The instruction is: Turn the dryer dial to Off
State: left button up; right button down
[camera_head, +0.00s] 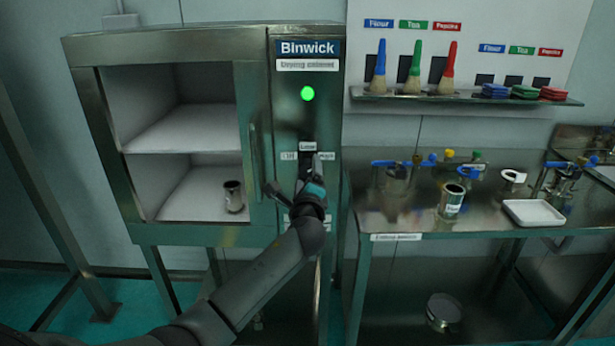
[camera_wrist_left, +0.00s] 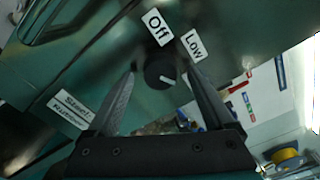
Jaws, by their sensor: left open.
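The drying cabinet (camera_head: 305,70) has a green lamp (camera_head: 308,93) lit on its panel. In the left wrist view the dial (camera_wrist_left: 160,73) is a round black knob with a white mark towards its right side, away from the Off label (camera_wrist_left: 157,27). The Low label (camera_wrist_left: 192,42) is up and right of the dial. My left gripper (camera_head: 312,172) is in front of the panel and covers the dial in the head view. The left wrist view shows the open fingers (camera_wrist_left: 160,72) on either side of the knob; I cannot tell if they touch it. My right gripper is not in view.
At the right stands a steel table (camera_head: 400,222) with a cup (camera_head: 452,200) and a white tray (camera_head: 533,213). A wall shelf (camera_head: 470,98) holds brushes above it.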

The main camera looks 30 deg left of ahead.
pick_arm(q)
jog(key=shift+w+a, duration=0.15)
jog(key=shift+w, duration=0.1)
jog(key=shift+c, duration=0.3)
jog(key=c, duration=1.3)
